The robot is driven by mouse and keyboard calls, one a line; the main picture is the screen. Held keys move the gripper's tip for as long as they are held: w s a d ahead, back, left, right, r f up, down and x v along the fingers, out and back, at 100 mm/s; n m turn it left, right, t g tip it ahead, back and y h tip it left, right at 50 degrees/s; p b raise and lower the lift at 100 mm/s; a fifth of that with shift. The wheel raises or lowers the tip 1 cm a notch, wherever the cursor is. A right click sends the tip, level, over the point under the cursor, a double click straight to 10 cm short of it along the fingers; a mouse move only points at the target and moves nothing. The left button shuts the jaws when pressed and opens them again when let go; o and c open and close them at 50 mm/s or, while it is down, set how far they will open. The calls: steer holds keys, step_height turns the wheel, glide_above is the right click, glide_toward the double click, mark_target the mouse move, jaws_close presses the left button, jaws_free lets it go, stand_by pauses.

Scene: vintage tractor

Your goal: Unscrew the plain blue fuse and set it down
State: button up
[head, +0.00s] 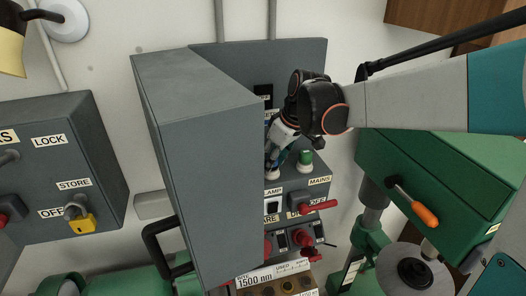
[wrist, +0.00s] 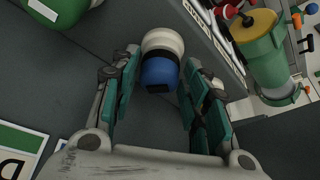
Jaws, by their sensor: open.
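The blue fuse (wrist: 160,74) shows in the wrist view as a blue cap with a white round part at its far end. My gripper (wrist: 162,62) is open, with one teal-padded finger on each side of the fuse. Gaps show between the pads and the cap, so I see no grip on it. In the head view my gripper (head: 279,146) reaches down into the grey cabinet (head: 200,130). The fuse is hard to make out there behind the fingers.
A green fuse (head: 305,158) on a white base stands just right of my gripper; it shows at the top left of the wrist view (wrist: 62,12). Red levers (head: 312,207) and labelled switches sit below. The cabinet's tall side wall is close on the left.

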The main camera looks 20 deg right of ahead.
steer(key=shift+c, duration=0.4)
steer(key=c, duration=0.5)
steer(key=shift+n+y, duration=0.3)
steer(key=shift+n, duration=0.5)
steer(key=shift+n+g+b, duration=0.3)
steer(key=shift+n+g, duration=0.1)
steer(key=shift+n, duration=0.5)
steer(key=shift+w+d+n+y, duration=0.1)
steer(key=shift+n+y, duration=0.4)
steer(key=shift+n, duration=0.4)
